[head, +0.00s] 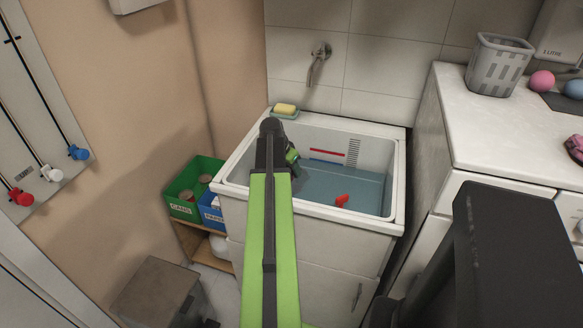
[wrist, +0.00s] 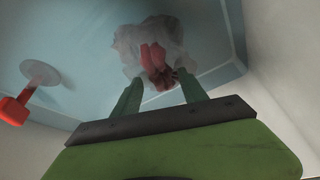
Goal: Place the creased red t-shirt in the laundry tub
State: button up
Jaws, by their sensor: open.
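The laundry tub (head: 399,205) is a white basin with blue-grey water in it. My gripper (head: 292,158) reaches over its left part. In the wrist view my gripper (wrist: 160,88) has its two green fingers spread, with nothing between them. A small crumpled red cloth, apparently the creased red t-shirt (wrist: 153,58), lies in the tub beyond the fingertips, with a cloudy whitish patch around it. It is apart from the fingers, as far as I can tell. In the head view my arm hides it.
A red piece (head: 341,200) stands in the tub's water; the wrist view shows it beside a pale disc (wrist: 40,72). A yellow sponge (head: 285,108) sits on the back left rim. Green (head: 182,208) and blue bins stand left. A counter (head: 455,130) with a grey basket (head: 498,65) is right.

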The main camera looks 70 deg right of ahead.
jog(key=p+v, duration=0.9)
jog(key=v, duration=0.2)
jog(key=shift+d, duration=0.1)
